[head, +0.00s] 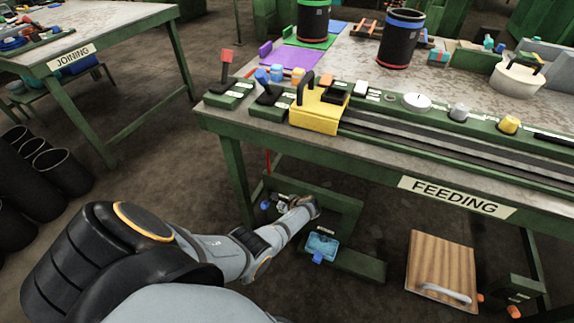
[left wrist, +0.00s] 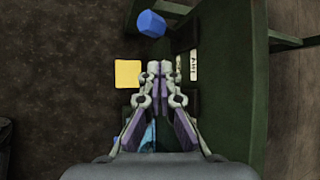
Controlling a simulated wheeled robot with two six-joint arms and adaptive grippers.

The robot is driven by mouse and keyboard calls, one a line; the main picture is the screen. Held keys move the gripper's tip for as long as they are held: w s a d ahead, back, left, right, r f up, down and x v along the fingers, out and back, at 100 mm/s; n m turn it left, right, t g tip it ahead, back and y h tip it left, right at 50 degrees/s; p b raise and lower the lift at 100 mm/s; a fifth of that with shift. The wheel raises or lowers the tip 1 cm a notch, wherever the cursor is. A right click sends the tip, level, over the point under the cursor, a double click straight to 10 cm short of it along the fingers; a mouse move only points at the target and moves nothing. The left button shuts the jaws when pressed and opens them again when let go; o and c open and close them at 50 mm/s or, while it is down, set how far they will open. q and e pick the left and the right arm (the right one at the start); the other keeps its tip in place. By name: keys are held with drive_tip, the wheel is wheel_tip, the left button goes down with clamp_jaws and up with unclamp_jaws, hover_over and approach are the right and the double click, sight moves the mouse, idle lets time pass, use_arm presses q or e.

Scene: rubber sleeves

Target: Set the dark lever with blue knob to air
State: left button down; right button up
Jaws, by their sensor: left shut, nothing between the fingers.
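A blue knob (left wrist: 152,24) shows in the left wrist view, just past my left gripper (left wrist: 160,68). The gripper is shut and empty, with a gap to the knob. A small pale label (left wrist: 193,65), which seems to read AIR, is on the dark green panel to the right. In the head view the blue knob (head: 265,205) is low under the feeding table, left of the end of my left arm. The dark lever shaft is hard to make out. My right gripper is not in view.
The feeding table (head: 450,210) overhangs this spot, with a green leg (head: 236,180) to the left. A light blue tray (head: 322,245) is below the arm. A yellow plate (left wrist: 127,73) lies left of the fingers. A wooden panel (head: 440,262) is at right.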

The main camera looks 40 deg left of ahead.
use_arm(q)
drive_tip(key=shift+d+r, duration=0.35)
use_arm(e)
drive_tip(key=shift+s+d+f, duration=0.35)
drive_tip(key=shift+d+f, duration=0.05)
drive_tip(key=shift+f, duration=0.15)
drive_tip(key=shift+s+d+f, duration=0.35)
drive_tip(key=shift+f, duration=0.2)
use_arm(q)
drive_tip(key=s+d+f+n+h, duration=0.2)
drive_tip(key=s+d+f+n, duration=0.2)
drive_tip(key=s, duration=0.5)
drive_tip(key=s+d+f+n+h, duration=0.3)
drive_tip(key=s+n, duration=0.2)
drive_tip(key=s, duration=0.4)
drive_tip(key=s+d+f+n+h, duration=0.2)
drive_tip(key=s+d+f+n, duration=0.2)
drive_tip(key=s, duration=0.5)
drive_tip(key=s+a+r+p, duration=0.1)
drive_tip(key=s+r+p, duration=0.9)
drive_tip(key=p, duration=1.2)
drive_tip(key=s, duration=0.3)
drive_tip(key=shift+s+r+g, duration=0.3)
drive_tip(key=shift+s+r, duration=0.05)
drive_tip(key=shift+r, duration=0.05)
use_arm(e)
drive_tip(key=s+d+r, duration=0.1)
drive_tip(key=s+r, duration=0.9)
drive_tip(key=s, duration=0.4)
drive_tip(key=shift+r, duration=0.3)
